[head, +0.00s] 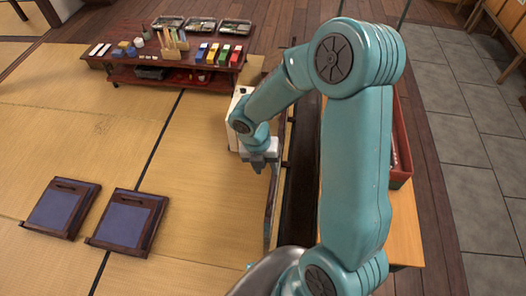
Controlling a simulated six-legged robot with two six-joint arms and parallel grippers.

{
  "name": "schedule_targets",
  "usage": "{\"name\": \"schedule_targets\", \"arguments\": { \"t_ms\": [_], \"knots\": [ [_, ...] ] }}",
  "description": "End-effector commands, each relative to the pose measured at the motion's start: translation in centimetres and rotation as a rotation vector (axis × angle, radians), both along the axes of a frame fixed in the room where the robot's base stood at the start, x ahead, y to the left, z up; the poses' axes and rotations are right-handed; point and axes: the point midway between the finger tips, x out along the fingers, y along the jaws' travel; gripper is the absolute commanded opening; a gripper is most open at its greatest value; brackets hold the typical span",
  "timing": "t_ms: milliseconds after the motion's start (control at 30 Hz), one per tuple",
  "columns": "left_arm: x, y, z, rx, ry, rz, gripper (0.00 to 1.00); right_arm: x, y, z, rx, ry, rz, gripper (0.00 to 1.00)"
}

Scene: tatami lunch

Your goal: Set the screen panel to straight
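What looks like the screen panel (272,208) shows as a narrow, wood-edged upright seen nearly edge-on, right of the tatami. A pale board (233,132) stands behind my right wrist, partly hidden; I cannot tell whether it belongs to the same screen. My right gripper (265,167) points down at the far end of the narrow panel, close to its edge. I cannot tell whether it touches the panel or how far its fingers are apart. My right arm hides much of the area to the right. My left gripper is out of view.
A low dark table (120,72) with boxes, trays and colored items stands at the back left. Two dark floor seats (62,207) (129,220) lie on the tatami at left. A wooden table (403,225) with a red tray (401,150) is at right. The middle tatami is clear.

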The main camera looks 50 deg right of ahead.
Motion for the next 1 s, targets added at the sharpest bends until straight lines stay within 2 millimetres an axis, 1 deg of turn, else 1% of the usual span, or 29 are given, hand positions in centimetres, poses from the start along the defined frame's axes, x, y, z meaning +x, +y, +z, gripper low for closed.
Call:
{"name": "schedule_targets", "arguments": {
  "t_ms": [33, 100, 200, 300, 433, 900, 967, 1000],
  "knots": [
    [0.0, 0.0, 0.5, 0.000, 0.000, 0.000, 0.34, 0.3, 0.1, 1.4, -0.002, -0.004, 0.002, 0.40],
    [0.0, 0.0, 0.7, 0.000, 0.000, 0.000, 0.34, 0.5, 0.3, 2.7, -0.001, -0.003, 0.002, 0.40],
    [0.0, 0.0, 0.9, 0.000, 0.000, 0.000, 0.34, 0.7, 0.4, 4.0, -0.002, -0.001, 0.000, 0.40],
    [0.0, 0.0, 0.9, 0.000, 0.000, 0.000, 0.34, 0.8, 0.5, 4.7, -0.001, 0.000, 0.001, 0.40],
    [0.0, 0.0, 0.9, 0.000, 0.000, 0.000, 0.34, 0.8, 0.5, 5.1, 0.000, 0.001, 0.001, 0.40],
    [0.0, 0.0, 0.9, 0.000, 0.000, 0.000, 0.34, 0.8, 0.5, 5.0, -0.001, 0.001, 0.000, 0.40],
    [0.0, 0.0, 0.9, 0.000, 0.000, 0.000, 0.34, 0.8, 0.8, 4.7, 0.005, 0.000, -0.015, 0.40],
    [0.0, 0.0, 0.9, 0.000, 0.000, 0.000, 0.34, 0.8, 1.4, 4.1, 0.016, -0.005, -0.042, 0.40]
  ]
}}
